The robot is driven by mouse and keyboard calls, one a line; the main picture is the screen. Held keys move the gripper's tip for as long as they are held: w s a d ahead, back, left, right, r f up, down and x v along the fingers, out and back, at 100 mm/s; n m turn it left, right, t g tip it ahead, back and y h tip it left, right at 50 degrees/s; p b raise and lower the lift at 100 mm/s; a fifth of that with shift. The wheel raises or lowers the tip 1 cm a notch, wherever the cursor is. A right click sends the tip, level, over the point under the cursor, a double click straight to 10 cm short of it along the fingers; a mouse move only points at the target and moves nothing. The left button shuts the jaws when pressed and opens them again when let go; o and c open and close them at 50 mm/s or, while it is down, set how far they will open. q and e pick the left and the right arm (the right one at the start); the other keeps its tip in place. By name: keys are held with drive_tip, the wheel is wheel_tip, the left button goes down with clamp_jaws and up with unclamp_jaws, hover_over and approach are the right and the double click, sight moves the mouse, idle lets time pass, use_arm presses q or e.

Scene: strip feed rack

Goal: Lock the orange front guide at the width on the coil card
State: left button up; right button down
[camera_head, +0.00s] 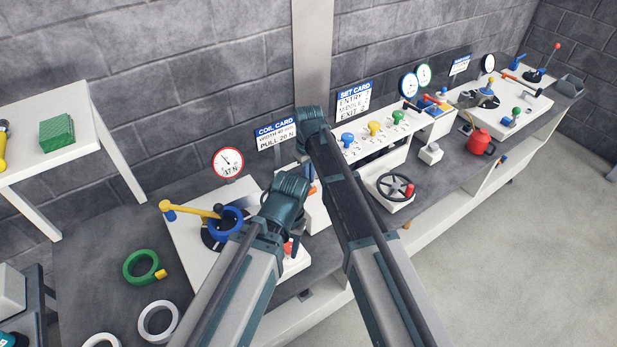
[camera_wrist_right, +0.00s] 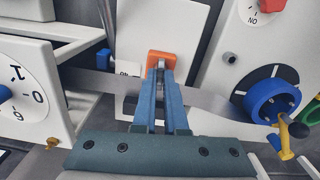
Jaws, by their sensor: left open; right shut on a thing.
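The orange front guide (camera_wrist_right: 160,60) is between the fingertips of my right gripper (camera_wrist_right: 160,72), which is shut on it, in the right wrist view. The metal strip (camera_wrist_right: 212,103) runs behind those fingers toward the blue reel (camera_wrist_right: 268,100). A small blue knob (camera_wrist_right: 104,58) is left of the guide. In the head view, the coil card (camera_head: 276,133) stands behind the feed; its width figure is too small to read surely, and the line below says pull 20 N. My left gripper (camera_head: 294,244) is open near the front of the reel panel, partly hidden by my arm.
The blue reel with its yellow arm (camera_head: 190,209) and a round gauge (camera_head: 228,162) stand left of my arms. A green roll (camera_head: 143,266) and white rolls lie nearby. A black handwheel (camera_head: 390,187) and the set card (camera_head: 354,98) are to the right.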

drive_tip(key=shift+n, duration=2.2)
drive_tip(key=c, duration=1)
unclamp_jaws()
drive_tip(key=shift+o, duration=0.2)
drive_tip(key=shift+r, duration=0.1)
wheel_tip(320, 180, up, 14)
drive_tip(key=p, duration=1.4)
drive_tip(key=shift+f, duration=0.2)
